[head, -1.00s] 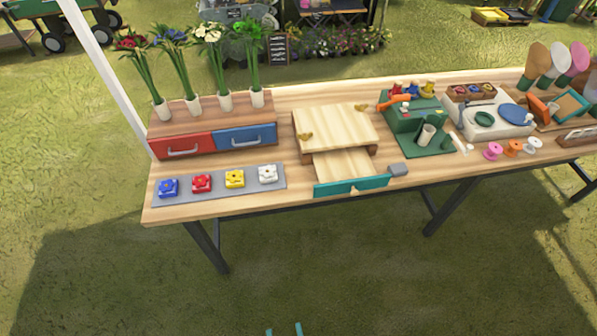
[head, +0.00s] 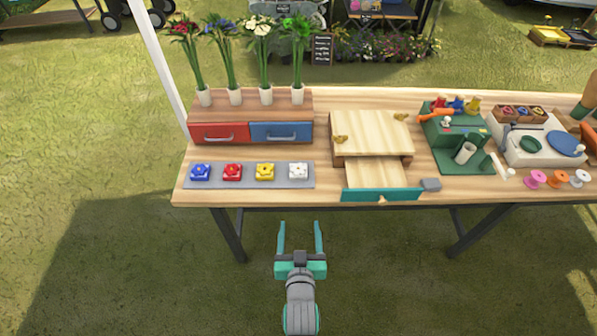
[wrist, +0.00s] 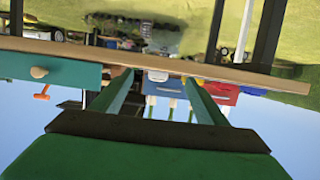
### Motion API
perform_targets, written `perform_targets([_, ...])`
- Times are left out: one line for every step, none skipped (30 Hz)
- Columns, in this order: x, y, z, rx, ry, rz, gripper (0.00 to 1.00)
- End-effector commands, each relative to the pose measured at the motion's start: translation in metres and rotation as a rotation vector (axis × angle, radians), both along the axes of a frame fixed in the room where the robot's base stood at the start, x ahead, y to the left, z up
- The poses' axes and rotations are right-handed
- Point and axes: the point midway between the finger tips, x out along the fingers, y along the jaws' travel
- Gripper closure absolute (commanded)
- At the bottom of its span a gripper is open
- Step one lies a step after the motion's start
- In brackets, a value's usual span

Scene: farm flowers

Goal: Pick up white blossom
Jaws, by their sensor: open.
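My gripper (head: 300,224) is open and empty in front of the table's front edge, below the white blossom in the head view. In the wrist view the two green fingers (wrist: 155,86) are apart, and the white blossom (wrist: 158,76) shows between them beyond the table edge.
Red (head: 232,172) and blue (head: 200,173) blossoms lie further left on the mat. A two-drawer chest (head: 250,133) with flower vases stands behind. A wooden unit has its green-fronted drawer (head: 381,195) pulled out to the right. The table's front edge (head: 330,198) lies ahead of my gripper.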

Motion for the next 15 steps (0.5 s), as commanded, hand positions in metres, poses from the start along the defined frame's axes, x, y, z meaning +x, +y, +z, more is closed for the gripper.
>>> perform_targets([0.02, 0.0, 0.008, 0.002, -0.005, -0.001, 0.33])
perform_targets([0.029, -0.001, 0.011, 0.003, -0.004, -0.002, 0.33])
perform_targets([0.041, -0.001, 0.015, 0.004, -0.002, -0.002, 0.33])
perform_targets([0.049, 0.0, 0.017, 0.005, 0.001, -0.002, 0.33])
perform_targets([0.056, 0.0, 0.02, 0.005, 0.003, -0.003, 0.33])
perform_targets([0.064, 0.0, 0.024, 0.006, 0.005, -0.003, 0.33])
perform_targets([0.07, 0.0, 0.026, 0.008, 0.006, -0.002, 0.33])
perform_targets([0.074, 0.0, 0.028, 0.009, 0.008, -0.003, 0.33])
perform_targets([0.08, 0.0, 0.03, 0.01, 0.01, -0.003, 0.33])
perform_targets([0.083, 0.0, 0.031, 0.01, 0.012, -0.003, 0.33])
perform_targets([0.085, 0.0, 0.032, 0.011, 0.013, -0.003, 0.33])
perform_targets([0.089, 0.001, 0.034, 0.011, 0.013, -0.003, 0.33])
perform_targets([0.091, 0.001, 0.034, 0.011, 0.014, -0.003, 0.33])
perform_targets([0.094, 0.001, 0.033, 0.011, 0.014, -0.003, 0.33])
perform_targets([0.099, 0.001, 0.033, 0.011, 0.015, -0.003, 0.33])
